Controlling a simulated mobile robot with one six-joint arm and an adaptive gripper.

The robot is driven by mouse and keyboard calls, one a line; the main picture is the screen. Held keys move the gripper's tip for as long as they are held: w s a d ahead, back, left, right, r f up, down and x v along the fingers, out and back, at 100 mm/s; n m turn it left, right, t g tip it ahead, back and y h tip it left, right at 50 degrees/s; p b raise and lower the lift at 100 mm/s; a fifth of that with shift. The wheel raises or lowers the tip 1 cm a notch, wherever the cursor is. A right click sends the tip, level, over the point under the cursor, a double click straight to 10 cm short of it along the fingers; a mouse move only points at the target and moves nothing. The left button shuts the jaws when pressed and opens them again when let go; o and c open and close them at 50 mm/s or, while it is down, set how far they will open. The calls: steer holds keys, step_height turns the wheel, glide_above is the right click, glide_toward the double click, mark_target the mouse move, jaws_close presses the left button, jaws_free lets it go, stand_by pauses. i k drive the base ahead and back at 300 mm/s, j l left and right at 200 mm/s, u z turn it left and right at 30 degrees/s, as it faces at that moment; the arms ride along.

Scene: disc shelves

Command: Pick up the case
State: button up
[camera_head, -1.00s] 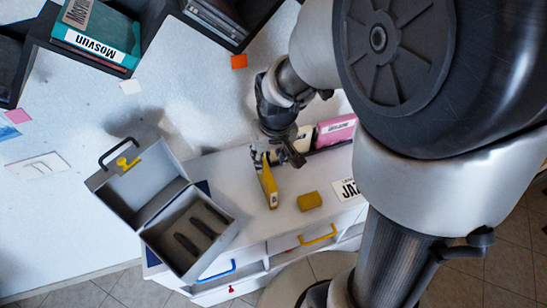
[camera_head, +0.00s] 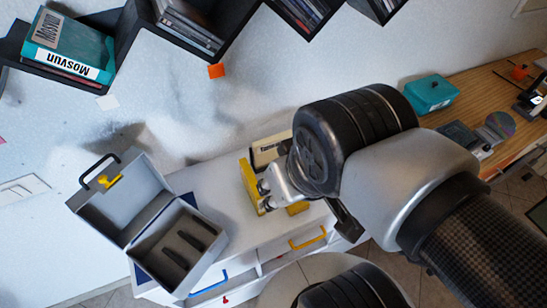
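A thin yellow case (camera_head: 249,182) stands upright on the white cabinet top, in the middle of the head view. A cream case with a dark label (camera_head: 268,150) stands behind it. An open grey box-like case (camera_head: 160,225) with a black handle and yellow latch is at the left of the cabinet. My gripper (camera_head: 268,198) is low over the cabinet, just right of the yellow case. Whether it touches the yellow case, or is open or shut, I cannot tell; my arm hides part of it. A yellow block (camera_head: 298,208) shows partly behind my gripper.
The cabinet (camera_head: 205,180) has drawers with blue and yellow handles. Black wall shelves (camera_head: 190,35) hold disc cases, with a teal "Mosvun" case (camera_head: 68,45) at left. A wooden desk (camera_head: 470,90) with a teal box (camera_head: 431,94) is at right.

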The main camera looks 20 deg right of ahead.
mark_target(248, 179)
steer(key=k+j+u, duration=0.1)
steer(key=k+u, duration=0.15)
steer(key=k, duration=0.25)
steer(key=k+j+u, duration=0.15)
steer(key=k+u, duration=0.15)
steer(key=k, duration=0.25)
